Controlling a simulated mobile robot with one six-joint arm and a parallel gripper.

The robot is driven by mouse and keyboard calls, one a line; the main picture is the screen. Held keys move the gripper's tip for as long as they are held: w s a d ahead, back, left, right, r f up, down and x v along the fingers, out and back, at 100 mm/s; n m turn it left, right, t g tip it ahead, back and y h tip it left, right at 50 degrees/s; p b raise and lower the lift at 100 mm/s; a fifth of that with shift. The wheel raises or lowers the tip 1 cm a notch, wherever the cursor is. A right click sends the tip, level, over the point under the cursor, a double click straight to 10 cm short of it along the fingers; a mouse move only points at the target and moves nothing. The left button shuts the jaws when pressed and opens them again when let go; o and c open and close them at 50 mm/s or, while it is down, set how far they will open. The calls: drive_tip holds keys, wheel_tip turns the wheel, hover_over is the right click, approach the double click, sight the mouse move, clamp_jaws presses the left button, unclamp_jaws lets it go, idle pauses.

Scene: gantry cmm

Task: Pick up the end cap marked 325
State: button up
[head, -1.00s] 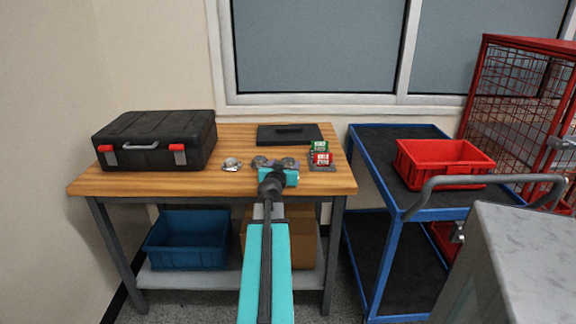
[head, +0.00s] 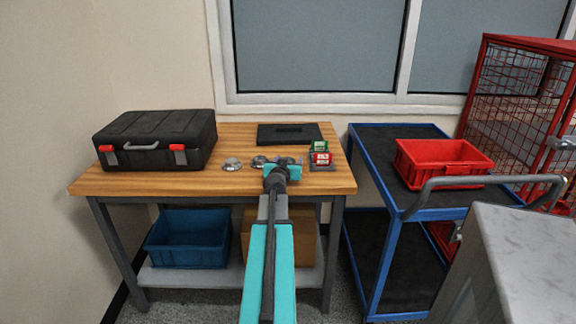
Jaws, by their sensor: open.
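Small round silvery metal caps lie in a row on the wooden workbench (head: 190,186): one on the left (head: 232,164), one in the middle (head: 259,162), and one on the right that my gripper partly hides. No marking can be read on any of them, so I cannot tell which is 325. My gripper (head: 285,164) is over the bench at the right end of the row. It is open; its fingertips are small and partly hidden behind my arm. I cannot tell whether it touches a cap.
A black toolbox (head: 156,138) stands at the bench's left. A black flat case (head: 290,133) lies at the back. Green (head: 319,146) and red (head: 321,159) small items sit right of my gripper. A blue trolley (head: 393,228) with a red bin (head: 444,164) stands at the right.

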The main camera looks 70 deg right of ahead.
sight(293, 161)
drive_tip(key=c, duration=1.3)
drive_tip(key=shift+r, duration=0.1)
drive_tip(key=shift+r, duration=1.3)
drive_tip(key=shift+s+a+r, duration=0.2)
drive_tip(key=shift+a+r, duration=0.2)
drive_tip(key=s+a, duration=0.1)
drive_tip(key=a, duration=0.1)
drive_tip(key=s+a, duration=0.1)
drive_tip(key=a, duration=0.1)
drive_tip(key=s+a, duration=0.1)
drive_tip(key=a, duration=0.1)
drive_tip(key=shift+s+a+r, duration=0.1)
drive_tip(key=shift+s+r, duration=0.1)
drive_tip(key=shift+r, duration=0.15)
drive_tip(key=shift+s+a+f, duration=0.1)
drive_tip(key=shift+b, duration=0.9)
drive_tip(key=shift+s+b, duration=0.1)
drive_tip(key=shift+b, duration=0.3)
